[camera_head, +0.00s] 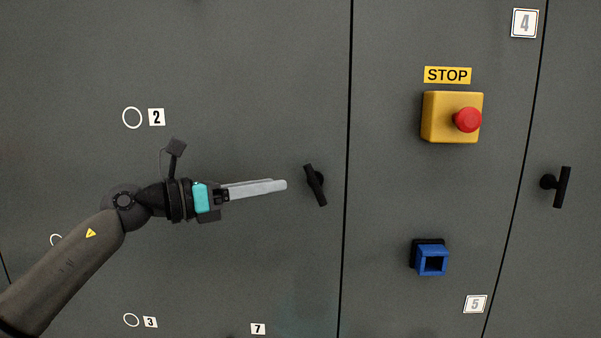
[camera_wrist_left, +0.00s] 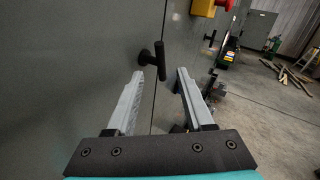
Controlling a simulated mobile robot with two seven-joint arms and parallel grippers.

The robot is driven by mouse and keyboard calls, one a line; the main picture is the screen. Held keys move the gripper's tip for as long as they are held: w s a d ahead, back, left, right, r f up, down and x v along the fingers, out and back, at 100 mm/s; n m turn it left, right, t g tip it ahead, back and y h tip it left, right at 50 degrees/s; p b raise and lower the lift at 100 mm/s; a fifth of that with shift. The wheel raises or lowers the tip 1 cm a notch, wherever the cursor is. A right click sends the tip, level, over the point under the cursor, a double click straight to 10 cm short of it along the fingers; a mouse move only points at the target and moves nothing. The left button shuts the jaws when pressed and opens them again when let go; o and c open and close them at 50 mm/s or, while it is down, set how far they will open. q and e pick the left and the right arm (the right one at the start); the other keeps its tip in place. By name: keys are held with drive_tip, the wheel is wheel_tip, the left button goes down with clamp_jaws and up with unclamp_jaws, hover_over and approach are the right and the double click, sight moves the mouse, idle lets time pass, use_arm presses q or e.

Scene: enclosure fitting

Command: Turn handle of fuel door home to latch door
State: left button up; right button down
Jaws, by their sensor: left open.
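The black handle (camera_head: 316,185) sits on the grey fuel door (camera_head: 240,80), close to the door's right seam. It is tilted a little off vertical, its top leaning left. My left gripper (camera_head: 286,185) is just left of the handle in the head view, with a gap between fingertips and handle. In the left wrist view the handle (camera_wrist_left: 160,62) shows beyond and between the two open fingers (camera_wrist_left: 157,73), not touched by them. My right gripper is not in view.
Right of the seam are a yellow box with a red stop button (camera_head: 467,119) and a blue square fitting (camera_head: 431,258). Another black handle (camera_head: 561,187) is at the far right. The left wrist view shows open floor (camera_wrist_left: 260,120) to the right, with planks (camera_wrist_left: 293,78) farther back.

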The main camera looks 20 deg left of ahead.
sight(315, 183)
use_arm(q)
drive_tip(key=p+x, duration=0.1)
drive_tip(key=x, duration=0.6)
drive_tip(key=shift+w+d, duration=0.1)
drive_tip(key=shift+w, duration=0.05)
clamp_jaws()
idle(0.4)
